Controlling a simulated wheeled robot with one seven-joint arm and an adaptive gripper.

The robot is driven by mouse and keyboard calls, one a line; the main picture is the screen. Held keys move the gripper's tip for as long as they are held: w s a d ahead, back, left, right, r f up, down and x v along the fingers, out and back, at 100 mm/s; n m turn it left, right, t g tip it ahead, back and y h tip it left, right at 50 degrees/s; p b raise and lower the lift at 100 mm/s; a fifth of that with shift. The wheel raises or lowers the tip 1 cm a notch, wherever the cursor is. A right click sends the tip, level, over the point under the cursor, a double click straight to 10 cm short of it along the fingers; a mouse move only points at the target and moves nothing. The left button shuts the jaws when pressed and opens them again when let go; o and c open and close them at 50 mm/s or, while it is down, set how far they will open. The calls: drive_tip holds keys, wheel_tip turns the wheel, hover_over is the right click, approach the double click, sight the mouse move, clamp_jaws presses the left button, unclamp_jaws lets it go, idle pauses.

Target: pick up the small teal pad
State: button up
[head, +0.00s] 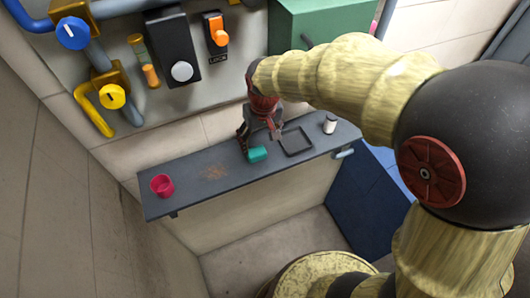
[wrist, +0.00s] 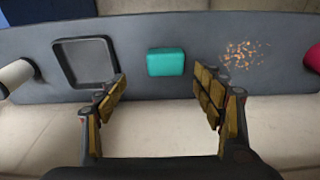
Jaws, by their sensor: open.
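The small teal pad (head: 258,154) lies on a narrow grey shelf (head: 212,196), just left of a dark square tray. In the wrist view the teal pad (wrist: 166,62) lies flat, between the tray and a patch of orange-brown crumbs. My gripper (head: 260,134) is over the shelf close to the pad. In the wrist view my gripper (wrist: 161,84) is open and empty, its fingers spread wider than the pad. The pad shows beyond the fingertips, roughly centred between them and apart from both.
The dark tray (head: 294,140) and a white cylinder with a dark top (head: 329,123) stand right of the pad. A red cup (head: 162,186) stands at the shelf's left end, with crumbs (head: 214,172) between. Pipes, valves and a black switch box (head: 171,46) are on the wall behind.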

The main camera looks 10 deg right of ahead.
sight(257, 151)
drive_tip(key=f, duration=0.2)
drive_tip(key=f+p, duration=0.1)
drive_tip(key=f, duration=0.1)
drive_tip(key=a+f, duration=0.1)
drive_tip(key=f, duration=0.1)
drive_tip(key=shift+w+a+f, duration=0.1)
drive_tip(key=shift+w, duration=0.15)
drive_tip(key=shift+w+f, duration=0.1)
drive_tip(key=shift+f, duration=0.3)
drive_tip(key=shift+c, duration=0.6)
drive_tip(key=c, duration=1.1)
drive_tip(key=shift+r, duration=0.15)
